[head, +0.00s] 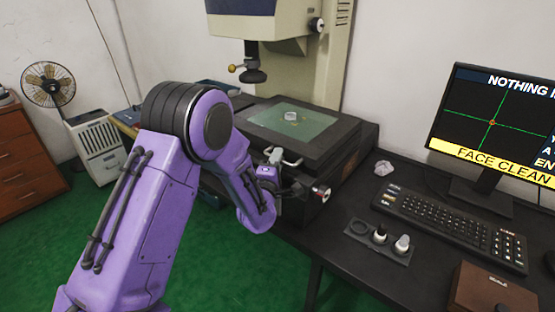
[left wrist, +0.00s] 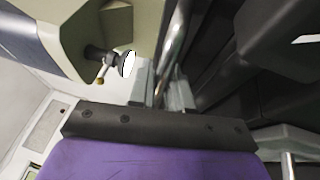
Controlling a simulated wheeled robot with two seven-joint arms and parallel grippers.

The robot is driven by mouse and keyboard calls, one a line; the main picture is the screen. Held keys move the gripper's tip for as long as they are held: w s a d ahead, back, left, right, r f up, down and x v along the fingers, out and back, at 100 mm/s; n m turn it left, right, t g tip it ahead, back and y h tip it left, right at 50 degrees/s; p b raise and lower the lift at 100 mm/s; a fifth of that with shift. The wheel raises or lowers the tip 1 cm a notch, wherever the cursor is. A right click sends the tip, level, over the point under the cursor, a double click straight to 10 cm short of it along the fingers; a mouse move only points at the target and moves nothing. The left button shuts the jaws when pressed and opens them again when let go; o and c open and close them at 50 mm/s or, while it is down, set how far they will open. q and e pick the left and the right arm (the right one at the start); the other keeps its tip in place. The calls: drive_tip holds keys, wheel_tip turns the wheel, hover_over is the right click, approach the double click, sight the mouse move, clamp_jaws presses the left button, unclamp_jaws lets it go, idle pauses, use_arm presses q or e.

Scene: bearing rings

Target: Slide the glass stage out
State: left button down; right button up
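The glass stage (head: 327,125) is a greenish pane in a dark frame on the measuring machine, under the lens. A small pale ring (head: 291,116) lies on it. My left gripper (head: 285,158) is at the front edge of the stage, partly hidden by my purple wrist. In the left wrist view, its grey fingertips (left wrist: 162,92) are beside a shiny metal bar (left wrist: 177,42), which passes close to or between them. I cannot tell whether they grip it. My right gripper is out of view.
The lens (head: 254,75) hangs above the stage's left side. A monitor (head: 500,120), a keyboard (head: 450,225), a small holder (head: 378,242) with knob-like pieces and a brown box (head: 492,290) stand on the right. The green floor in front is clear.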

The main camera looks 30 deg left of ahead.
sight(291, 164)
use_arm(q)
drive_tip(key=shift+s+d, duration=0.15)
drive_tip(key=shift+d, duration=2.35)
drive_tip(key=c, duration=1.1)
unclamp_jaws()
drive_tip(key=shift+s, duration=0.1)
drive_tip(key=shift+c, duration=0.2)
